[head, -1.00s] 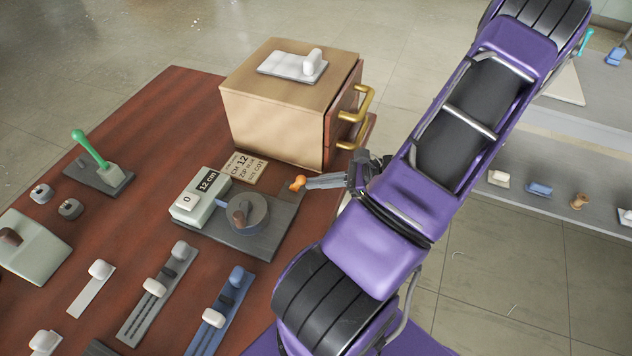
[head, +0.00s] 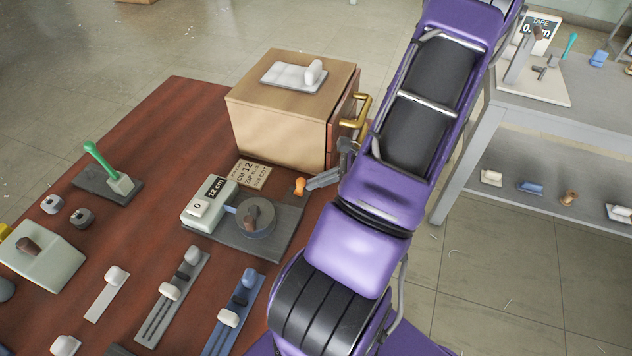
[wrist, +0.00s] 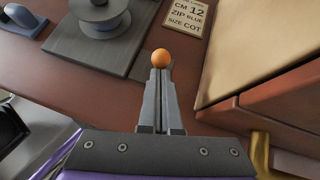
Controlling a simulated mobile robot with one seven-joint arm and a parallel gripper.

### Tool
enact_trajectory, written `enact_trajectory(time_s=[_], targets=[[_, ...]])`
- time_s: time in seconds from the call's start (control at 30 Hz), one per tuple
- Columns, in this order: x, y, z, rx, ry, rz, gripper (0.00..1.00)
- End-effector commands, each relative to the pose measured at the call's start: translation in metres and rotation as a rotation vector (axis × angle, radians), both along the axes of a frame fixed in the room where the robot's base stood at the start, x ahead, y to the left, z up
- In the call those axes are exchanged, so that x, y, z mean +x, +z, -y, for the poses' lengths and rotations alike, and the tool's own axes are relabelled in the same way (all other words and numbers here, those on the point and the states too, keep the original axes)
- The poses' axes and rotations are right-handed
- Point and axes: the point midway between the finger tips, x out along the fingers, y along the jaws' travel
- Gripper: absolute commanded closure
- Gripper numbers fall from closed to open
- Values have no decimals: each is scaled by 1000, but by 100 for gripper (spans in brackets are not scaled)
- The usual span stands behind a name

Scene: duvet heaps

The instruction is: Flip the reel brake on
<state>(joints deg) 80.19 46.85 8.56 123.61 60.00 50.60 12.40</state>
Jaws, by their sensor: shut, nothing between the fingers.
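The reel device has a dark grey base plate (head: 272,238) on the red-brown table, with a grey reel (head: 262,222) and a pale counter box (head: 208,205) labelled 12 cm. A small orange knob (head: 299,187) stands at the plate's far right corner and looks like the brake lever. My gripper (head: 310,184) is shut and empty, with its tips just right of the knob. In the wrist view the orange knob (wrist: 160,58) shows directly ahead of the closed tips (wrist: 160,74). I cannot tell whether they touch. The lever below the knob is hidden there.
A wooden drawer box (head: 285,125) with brass handles stands close behind my gripper. A card (head: 253,174) reading CM 12 ZIP BLUE lies beside the device. A green lever (head: 102,163) and several sliders stand left and in front. A grey shelf (head: 520,130) is at right.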

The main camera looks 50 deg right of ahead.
Motion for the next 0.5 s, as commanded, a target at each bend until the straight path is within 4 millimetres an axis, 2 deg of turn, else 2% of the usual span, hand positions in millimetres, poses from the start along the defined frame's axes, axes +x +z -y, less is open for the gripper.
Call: enact_trajectory(time_s=[0.1,0.5], targets=[[7,8,-2,-38,9,-82,100],[25,13,-9,-33,1,-80,100]])
